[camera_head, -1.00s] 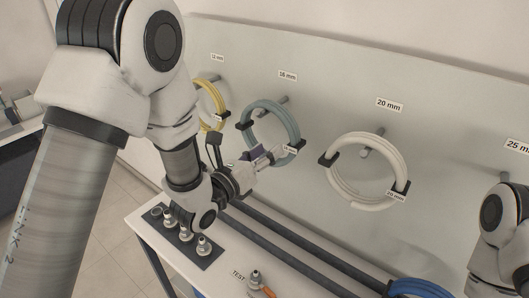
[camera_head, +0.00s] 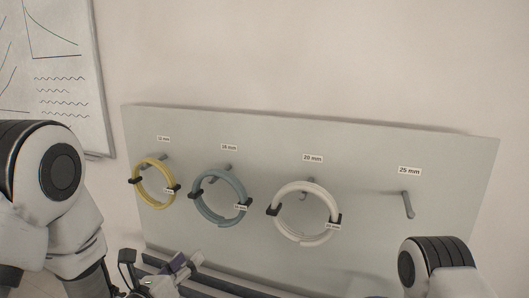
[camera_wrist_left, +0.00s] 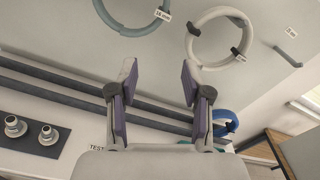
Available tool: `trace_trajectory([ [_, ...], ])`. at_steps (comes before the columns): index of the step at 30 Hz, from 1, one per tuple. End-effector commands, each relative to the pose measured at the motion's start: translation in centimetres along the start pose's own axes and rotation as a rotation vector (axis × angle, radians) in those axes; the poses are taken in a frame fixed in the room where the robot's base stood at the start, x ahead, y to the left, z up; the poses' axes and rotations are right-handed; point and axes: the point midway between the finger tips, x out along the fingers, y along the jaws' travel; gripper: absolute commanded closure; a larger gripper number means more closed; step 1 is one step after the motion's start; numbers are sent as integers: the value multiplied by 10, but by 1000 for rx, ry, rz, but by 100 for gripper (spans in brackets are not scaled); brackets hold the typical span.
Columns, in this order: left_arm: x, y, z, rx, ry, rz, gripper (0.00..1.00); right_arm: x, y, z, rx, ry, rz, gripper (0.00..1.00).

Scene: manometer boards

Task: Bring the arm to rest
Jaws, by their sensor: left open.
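My left gripper (camera_head: 178,270) is at the bottom of the head view, in front of the lower part of the grey board. In the left wrist view its two purple-padded fingers (camera_wrist_left: 156,88) are apart with nothing between them. My left arm (camera_head: 60,215) comes in from the left edge. Part of my right arm (camera_head: 438,268) shows at the lower right; its gripper is out of view.
The board (camera_head: 420,135) carries yellow (camera_head: 140,190), teal (camera_head: 196,200) and white (camera_head: 276,222) hose coils; the 25 mm peg (camera_head: 408,204) is bare. The wrist view shows dark bars (camera_wrist_left: 60,89), fittings (camera_wrist_left: 15,126) and a blue coil (camera_wrist_left: 231,121). A whiteboard (camera_head: 60,60) hangs left.

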Motion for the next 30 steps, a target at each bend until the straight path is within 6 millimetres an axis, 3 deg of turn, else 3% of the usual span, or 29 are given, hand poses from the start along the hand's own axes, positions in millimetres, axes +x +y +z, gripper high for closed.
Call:
trace_trajectory([
  [5,-5,19,-46,-30,62,30,51,12,0,0,0,0,0,60],
  [11,-22,48,-115,-79,166,100,51,26,0,0,0,0,0,60],
  [17,-60,90,-214,-286,343,269,51,45,0,0,0,0,0,60],
  [21,-125,126,-313,-720,486,584,51,62,0,0,0,0,0,60],
  [24,-182,142,-368,-1114,484,919,51,70,0,0,0,0,0,60],
  [27,-230,148,-398,-1462,354,1255,51,73,1,0,0,0,0,60],
  [30,-265,148,-409,-1764,102,1558,51,72,1,0,0,0,0,60],
])
